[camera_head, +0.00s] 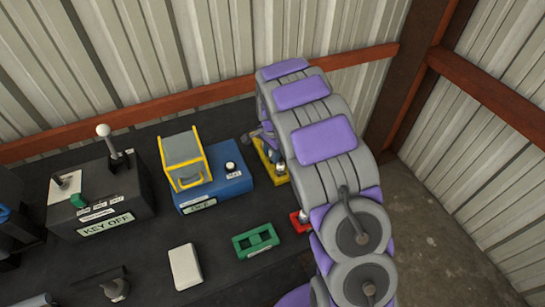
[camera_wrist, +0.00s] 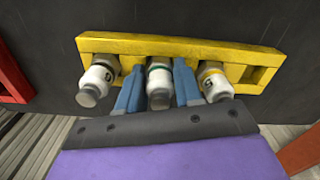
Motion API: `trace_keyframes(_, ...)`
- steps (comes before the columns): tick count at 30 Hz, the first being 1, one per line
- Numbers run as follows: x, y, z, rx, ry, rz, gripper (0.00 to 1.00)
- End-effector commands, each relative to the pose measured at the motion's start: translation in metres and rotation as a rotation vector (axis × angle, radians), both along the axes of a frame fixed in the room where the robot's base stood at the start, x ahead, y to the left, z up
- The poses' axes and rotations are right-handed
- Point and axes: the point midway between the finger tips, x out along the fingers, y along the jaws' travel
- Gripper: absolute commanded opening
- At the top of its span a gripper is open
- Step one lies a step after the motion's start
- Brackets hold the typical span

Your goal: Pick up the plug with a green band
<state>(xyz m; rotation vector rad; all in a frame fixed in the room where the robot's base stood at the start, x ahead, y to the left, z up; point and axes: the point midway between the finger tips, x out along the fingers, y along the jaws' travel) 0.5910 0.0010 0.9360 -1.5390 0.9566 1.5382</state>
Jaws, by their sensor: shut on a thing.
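The plug with a green band (camera_wrist: 159,78) is a white and grey cylinder in the middle of the yellow rack (camera_wrist: 130,42) in the wrist view. My gripper (camera_wrist: 158,68) has its two blue fingers shut on this plug, one on each side. The plug still appears to be at its place in the rack; I cannot tell whether it is lifted at all. A plug with a dark band (camera_wrist: 98,80) is to its left, and a plug with a yellow band (camera_wrist: 214,80) is to its right. In the head view my arm partly hides the yellow rack (camera_head: 264,168).
A green rack (camera_head: 256,242) and a partly hidden red rack (camera_head: 300,222) lie nearer on the dark table. A blue box with a yellow-framed cover (camera_head: 210,185) stands left of the yellow rack. A black "KEY OFF" box (camera_head: 105,210) is farther left. The metal wall is close behind.

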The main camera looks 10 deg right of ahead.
Motion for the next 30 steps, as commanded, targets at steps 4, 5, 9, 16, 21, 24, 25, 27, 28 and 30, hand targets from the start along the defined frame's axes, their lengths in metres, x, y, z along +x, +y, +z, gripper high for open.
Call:
trace_keyframes(4,-0.001,0.0,-0.001,0.0,0.002,0.0,0.03)
trace_keyframes(5,-0.001,0.0,-0.001,0.0,0.002,0.0,0.03)
trace_keyframes(9,-0.001,0.0,0.001,0.0,0.002,0.0,0.03)
trace_keyframes(16,0.0,0.0,0.025,0.0,-0.001,0.0,0.03)
trace_keyframes(21,0.0,0.0,0.058,0.0,-0.001,-0.001,0.03)
trace_keyframes(24,0.0,0.0,0.078,0.0,-0.004,-0.001,0.03)
trace_keyframes(25,0.001,0.0,0.084,-0.001,-0.005,-0.001,0.03)
trace_keyframes(27,0.001,0.0,0.094,0.0,-0.004,-0.001,0.03)
trace_keyframes(28,0.001,0.0,0.098,0.0,-0.002,-0.001,0.03)
trace_keyframes(30,0.0,0.0,0.104,0.0,0.0,-0.001,0.03)
